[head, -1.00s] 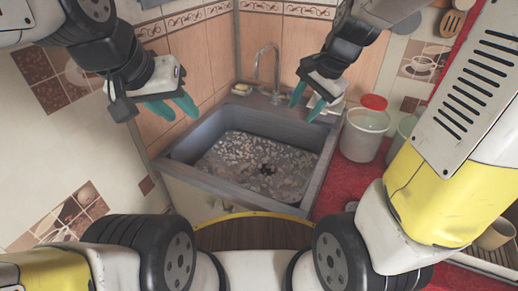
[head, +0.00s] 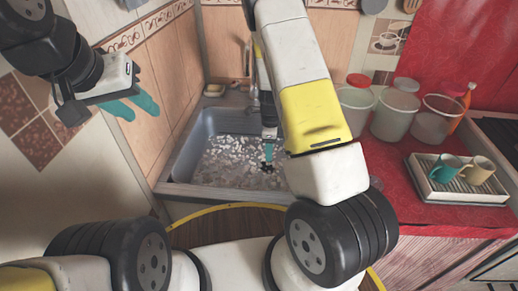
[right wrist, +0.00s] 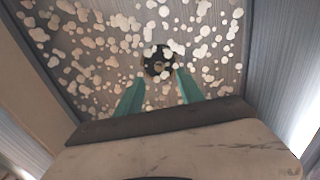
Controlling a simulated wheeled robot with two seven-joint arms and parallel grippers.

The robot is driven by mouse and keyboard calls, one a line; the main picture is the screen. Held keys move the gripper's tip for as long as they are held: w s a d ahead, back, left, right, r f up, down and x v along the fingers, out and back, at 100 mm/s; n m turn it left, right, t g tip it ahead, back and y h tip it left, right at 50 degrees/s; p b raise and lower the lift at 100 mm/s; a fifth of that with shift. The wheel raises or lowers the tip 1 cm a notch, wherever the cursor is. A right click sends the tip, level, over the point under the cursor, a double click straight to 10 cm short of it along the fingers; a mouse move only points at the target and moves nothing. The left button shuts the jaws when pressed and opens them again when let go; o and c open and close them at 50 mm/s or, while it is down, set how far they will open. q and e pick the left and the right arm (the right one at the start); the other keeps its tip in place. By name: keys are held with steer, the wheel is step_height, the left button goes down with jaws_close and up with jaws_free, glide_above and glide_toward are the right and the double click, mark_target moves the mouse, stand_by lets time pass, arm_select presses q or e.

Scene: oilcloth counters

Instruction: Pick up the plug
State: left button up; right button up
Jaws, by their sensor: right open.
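The plug (right wrist: 158,62), a dark round piece with a lighter centre, lies on the sink floor. It also shows small in the head view (head: 266,168). My right gripper (right wrist: 158,84) is inside the sink, pointing down, with its two teal fingers open. The plug appears just beyond the fingertips, roughly between their lines; no grip on it shows. In the head view the right gripper (head: 269,153) is partly hidden by my right arm. My left gripper (head: 135,105) is at the upper left, away from the sink, its teal fingers apart and empty.
The grey sink (head: 180,188) has pale foam-like patches on its floor, and its walls stand close around my right gripper. A tap (head: 247,60) rises behind. Several tubs (head: 394,115) and a rack (head: 455,190) with two cups stand on the red counter.

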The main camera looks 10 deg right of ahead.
mark_target(268, 163)
step_height(268, 163, down, 6)
steer(key=shift+a+f, duration=0.1)
jaws_close()
stand_by(0.4)
